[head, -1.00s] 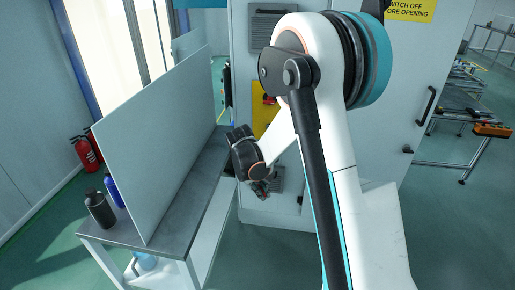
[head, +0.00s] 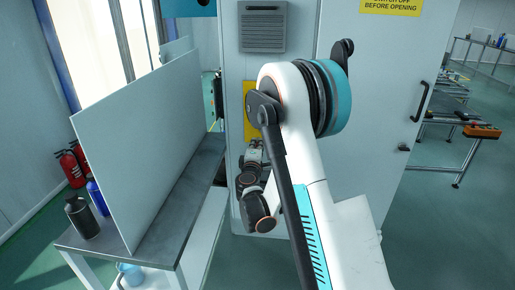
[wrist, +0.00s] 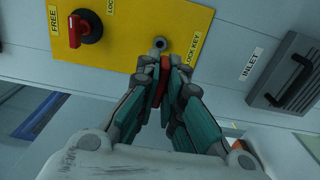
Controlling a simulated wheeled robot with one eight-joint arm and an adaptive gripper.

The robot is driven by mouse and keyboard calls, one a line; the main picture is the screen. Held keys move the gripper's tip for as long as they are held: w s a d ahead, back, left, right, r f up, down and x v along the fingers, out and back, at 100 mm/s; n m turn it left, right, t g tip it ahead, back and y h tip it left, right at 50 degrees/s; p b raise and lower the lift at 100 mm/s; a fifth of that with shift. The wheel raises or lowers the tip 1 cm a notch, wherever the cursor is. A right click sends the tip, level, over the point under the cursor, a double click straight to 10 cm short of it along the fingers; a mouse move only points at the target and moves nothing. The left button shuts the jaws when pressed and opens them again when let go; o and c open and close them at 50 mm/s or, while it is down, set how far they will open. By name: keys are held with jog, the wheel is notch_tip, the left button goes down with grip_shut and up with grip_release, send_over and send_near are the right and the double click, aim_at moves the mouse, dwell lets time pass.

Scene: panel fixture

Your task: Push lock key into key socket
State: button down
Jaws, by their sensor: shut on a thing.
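The yellow lock panel (wrist: 125,58) fills the upper part of the wrist view. Its round metal key socket (wrist: 160,43) sits near the panel's edge, beside a LOCK KEY label. My gripper (wrist: 164,66) is shut on the red lock key (wrist: 160,83), mostly hidden between the fingers. The fingertips are just below the socket in the picture; whether the key touches it I cannot tell. In the head view my gripper (head: 254,146) is in front of the yellow panel (head: 249,97), and the key and socket cannot be made out.
A red rotary handle (wrist: 84,28) stands out from the panel between FREE and LOCK labels. A vented INLET cover (wrist: 290,75) is to the right. In the head view, a bench (head: 167,215) with an upright pale board (head: 150,150) stands left of my arm.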

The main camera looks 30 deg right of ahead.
jog(key=shift+s, duration=0.15)
jog(key=shift+x, duration=2.95)
jog(key=shift+x, duration=1.1)
jog(key=c, duration=1.7)
grip_release()
jog(key=shift+a, duration=0.1)
